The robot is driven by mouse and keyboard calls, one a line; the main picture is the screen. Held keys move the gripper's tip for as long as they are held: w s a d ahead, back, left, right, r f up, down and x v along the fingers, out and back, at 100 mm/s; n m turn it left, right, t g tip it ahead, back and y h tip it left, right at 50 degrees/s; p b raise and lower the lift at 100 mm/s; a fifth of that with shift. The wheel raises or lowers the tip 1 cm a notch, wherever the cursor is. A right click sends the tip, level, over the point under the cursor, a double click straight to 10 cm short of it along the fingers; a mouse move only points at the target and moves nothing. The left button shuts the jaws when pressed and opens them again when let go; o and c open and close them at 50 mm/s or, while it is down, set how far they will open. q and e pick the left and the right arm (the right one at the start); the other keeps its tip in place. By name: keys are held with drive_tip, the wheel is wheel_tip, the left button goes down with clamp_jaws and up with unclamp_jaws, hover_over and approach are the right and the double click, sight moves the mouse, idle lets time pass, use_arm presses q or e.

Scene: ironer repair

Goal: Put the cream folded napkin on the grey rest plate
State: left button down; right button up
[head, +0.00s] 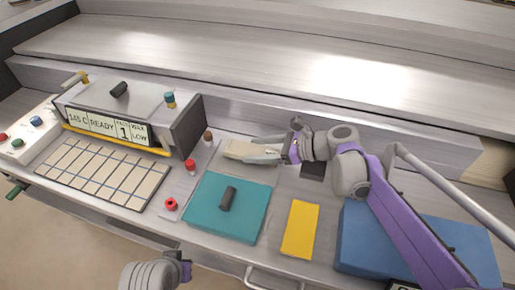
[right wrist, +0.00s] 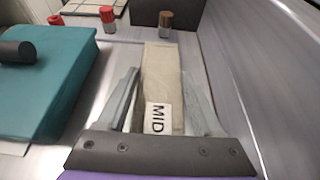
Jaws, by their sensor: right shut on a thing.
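The cream folded napkin (head: 240,149) is at the middle of the bench, just behind the teal block. My right gripper (head: 262,153) is shut on it, with a finger along each side. In the right wrist view the napkin (right wrist: 162,75) runs lengthwise between the fingers (right wrist: 160,88), with a MID label at its near end. A light grey flat plate (head: 262,177) shows under and in front of the napkin; I cannot tell if the napkin touches it.
The teal block (head: 215,213) with a black handle lies in front of the napkin. A yellow block (head: 300,229) and a blue block (head: 440,245) lie to the right. Red and brown-capped pieces (head: 208,137) stand left, beside the ironer (head: 135,105). A metal wall runs behind.

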drive_tip(key=shift+f+b, duration=0.3)
drive_tip(key=shift+f, duration=0.15)
drive_tip(key=o, duration=1.4)
drive_tip(key=v, duration=1.1)
drive_tip(key=shift+a+r+p, duration=0.1)
drive_tip(key=shift+p, duration=0.2)
